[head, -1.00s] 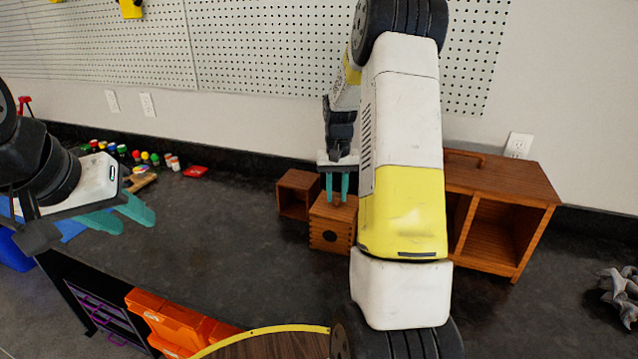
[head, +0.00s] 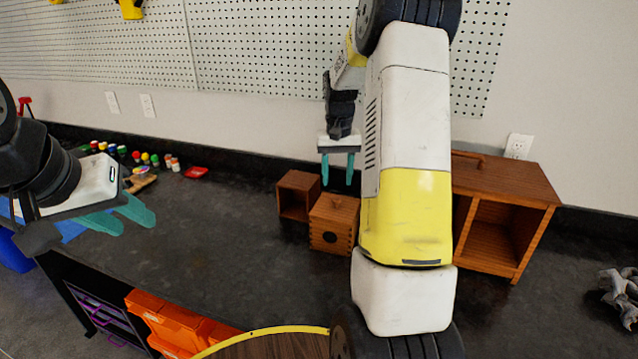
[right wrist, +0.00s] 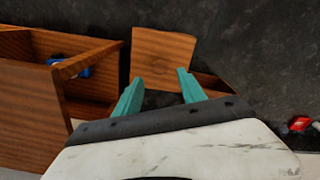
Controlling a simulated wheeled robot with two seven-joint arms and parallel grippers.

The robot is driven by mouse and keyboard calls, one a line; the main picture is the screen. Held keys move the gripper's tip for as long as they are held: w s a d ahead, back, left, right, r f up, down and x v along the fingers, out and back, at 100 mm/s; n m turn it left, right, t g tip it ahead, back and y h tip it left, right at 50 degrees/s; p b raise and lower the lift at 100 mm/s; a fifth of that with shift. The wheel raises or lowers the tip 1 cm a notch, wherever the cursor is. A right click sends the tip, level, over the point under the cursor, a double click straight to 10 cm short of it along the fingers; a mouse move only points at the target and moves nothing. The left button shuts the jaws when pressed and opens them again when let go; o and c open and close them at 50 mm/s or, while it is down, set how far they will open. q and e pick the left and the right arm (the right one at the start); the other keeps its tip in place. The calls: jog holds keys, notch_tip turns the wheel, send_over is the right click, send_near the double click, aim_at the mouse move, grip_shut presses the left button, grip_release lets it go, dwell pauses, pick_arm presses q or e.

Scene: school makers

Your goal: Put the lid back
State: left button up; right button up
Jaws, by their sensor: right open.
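A small wooden box (head: 331,237) with a dark round mark on its front stands on the dark counter. Its wooden lid (head: 335,211), with a small knob, lies on top of the box; I cannot tell whether it sits fully flush. My right gripper (head: 337,170) is open and empty above the lid, its teal fingers pointing down and clear of it. In the right wrist view the open fingers (right wrist: 158,92) show with a wooden surface of the box (right wrist: 160,58) beyond them. My left gripper (head: 132,222) is open and empty at the far left.
A small open wooden cube (head: 297,195) stands left of the box. A larger wooden cabinet (head: 510,190) stands at the right, partly behind my right arm. Small paint bottles (head: 145,158) and a red item (head: 195,172) lie at the back left. The counter's middle is clear.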

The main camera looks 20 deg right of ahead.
aim_at(336, 198)
jog(key=s+a+r+t, duration=0.1)
jog(key=s+a+r, duration=0.15)
jog(key=r, duration=0.45)
jog(key=s+a+r+t, duration=0.1)
jog(key=s+a+r, duration=0.1)
jog(key=s+r, duration=0.3)
jog(key=s+a+r+n+t+y, duration=0.1)
jog(key=s+a+t, duration=0.1)
jog(key=s+a, duration=0.3)
jog(key=s+a+r+n+t+y, duration=0.1)
jog(key=s+a, duration=0.4)
jog(key=s, duration=0.9)
jog(key=shift+r+n+t, duration=0.45)
jog(key=shift+n+t, duration=0.15)
jog(key=shift+n, duration=0.1)
jog(key=shift+s, duration=0.1)
